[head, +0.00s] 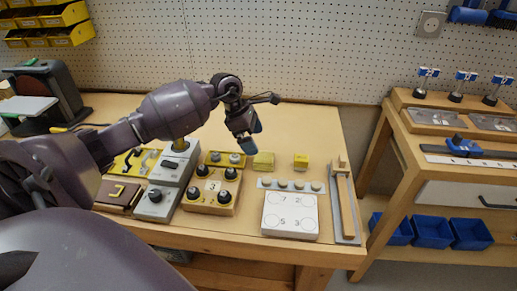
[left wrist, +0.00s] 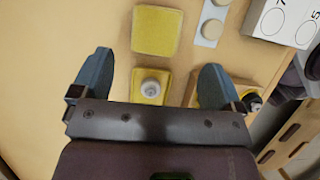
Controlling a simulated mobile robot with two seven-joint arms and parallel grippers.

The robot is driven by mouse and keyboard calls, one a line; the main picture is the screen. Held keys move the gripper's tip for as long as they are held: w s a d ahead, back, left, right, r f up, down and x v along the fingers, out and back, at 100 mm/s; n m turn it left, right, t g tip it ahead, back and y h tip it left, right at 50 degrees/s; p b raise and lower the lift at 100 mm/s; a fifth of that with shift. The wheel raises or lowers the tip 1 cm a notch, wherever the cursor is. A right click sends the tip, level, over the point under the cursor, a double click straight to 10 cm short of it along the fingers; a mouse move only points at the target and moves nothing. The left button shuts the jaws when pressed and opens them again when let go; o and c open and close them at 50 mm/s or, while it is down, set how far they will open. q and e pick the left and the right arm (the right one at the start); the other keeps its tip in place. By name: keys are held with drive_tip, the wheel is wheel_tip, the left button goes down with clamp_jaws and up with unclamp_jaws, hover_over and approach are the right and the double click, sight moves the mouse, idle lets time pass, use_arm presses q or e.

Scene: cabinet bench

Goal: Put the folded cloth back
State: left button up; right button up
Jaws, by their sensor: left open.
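A flat yellow square (head: 263,161), which looks like the folded cloth, lies on the wooden bench right of the knob boxes. It also shows at the top of the left wrist view (left wrist: 156,30). My left gripper (head: 247,140) hangs above the bench, a little left of and behind the cloth in the head view. Its blue fingers (left wrist: 153,72) are wide apart with nothing between them. In the left wrist view the cloth lies beyond the fingertips, apart from them. My right gripper is not seen.
A yellow block (head: 301,161) stands right of the cloth. In front are a strip of round buttons (head: 290,185) and a white numbered box (head: 290,215). Boxes with black knobs (head: 212,188) stand at left. The bench behind the cloth is clear up to the pegboard (head: 270,50).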

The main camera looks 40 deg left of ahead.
use_arm(q)
drive_tip(key=v, duration=0.4)
drive_tip(key=shift+s+a+r, duration=0.15)
drive_tip(key=shift+r, duration=0.25)
